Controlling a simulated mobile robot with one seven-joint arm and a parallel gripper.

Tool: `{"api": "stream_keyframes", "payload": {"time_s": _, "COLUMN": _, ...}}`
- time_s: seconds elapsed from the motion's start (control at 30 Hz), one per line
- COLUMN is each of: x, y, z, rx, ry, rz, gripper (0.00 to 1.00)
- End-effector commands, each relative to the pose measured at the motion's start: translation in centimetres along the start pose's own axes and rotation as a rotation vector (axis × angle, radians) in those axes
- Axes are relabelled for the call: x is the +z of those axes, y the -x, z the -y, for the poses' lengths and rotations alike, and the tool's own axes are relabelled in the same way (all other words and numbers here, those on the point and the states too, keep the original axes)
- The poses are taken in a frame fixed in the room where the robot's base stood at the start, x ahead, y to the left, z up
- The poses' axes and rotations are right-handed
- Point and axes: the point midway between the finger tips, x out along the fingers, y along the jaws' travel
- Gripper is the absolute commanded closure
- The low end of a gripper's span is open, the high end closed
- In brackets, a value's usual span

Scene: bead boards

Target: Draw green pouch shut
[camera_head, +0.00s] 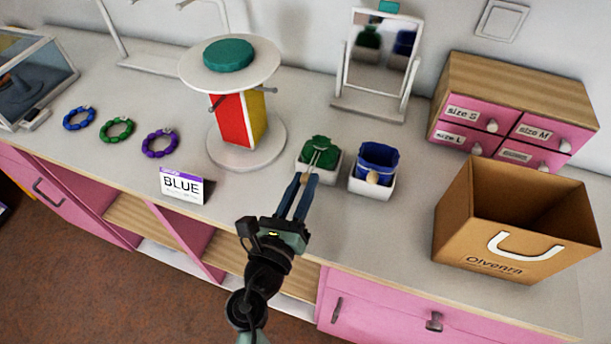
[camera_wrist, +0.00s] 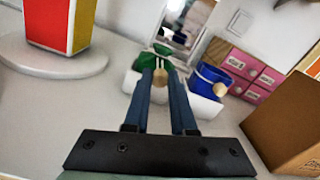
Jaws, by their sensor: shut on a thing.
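The green pouch (camera_head: 318,150) sits in a small white square holder on the counter, with pale cords rising from its gathered top. It also shows in the wrist view (camera_wrist: 146,60), partly hidden behind my fingers. My gripper (camera_head: 304,180) reaches to the front of the green pouch. In the wrist view my gripper (camera_wrist: 160,74) is shut on a small tan bead (camera_wrist: 160,78) at the cord's end. The cords run from the bead back to the pouch. The blue pouch (camera_head: 378,156) stands in its own white holder just to the right, with a tan bead at its front.
A brown paper bag (camera_head: 515,225) stands open at the right. Pink labelled drawers (camera_head: 510,125) and a mirror (camera_head: 378,65) are behind. Counter in front of the blue pouch is clear.

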Motion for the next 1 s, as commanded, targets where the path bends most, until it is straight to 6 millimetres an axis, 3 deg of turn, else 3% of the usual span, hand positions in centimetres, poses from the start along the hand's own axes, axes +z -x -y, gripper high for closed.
{"api": "stream_keyframes", "payload": {"time_s": 0.1, "x": 0.0, "y": 0.0, "z": -0.1, "rx": 0.001, "ry": 0.000, "rz": 0.000, "gripper": 1.00}}
{"api": "stream_keyframes", "payload": {"time_s": 0.13, "x": 0.0, "y": 0.0, "z": -0.1, "rx": 0.001, "ry": 0.000, "rz": 0.000, "gripper": 0.73}}
{"api": "stream_keyframes", "payload": {"time_s": 0.3, "x": 0.0, "y": 0.0, "z": -0.1, "rx": 0.001, "ry": 0.000, "rz": 0.000, "gripper": 0.44}}
{"api": "stream_keyframes", "payload": {"time_s": 0.67, "x": -0.1, "y": 0.4, "z": -0.1, "rx": 0.002, "ry": 0.000, "rz": -0.001, "gripper": 0.44}}
{"api": "stream_keyframes", "payload": {"time_s": 0.83, "x": -0.2, "y": 2.7, "z": -0.1, "rx": 0.003, "ry": 0.000, "rz": -0.002, "gripper": 0.44}}
{"api": "stream_keyframes", "payload": {"time_s": 1.0, "x": -0.2, "y": 6.5, "z": -0.1, "rx": 0.005, "ry": 0.002, "rz": -0.002, "gripper": 0.44}}
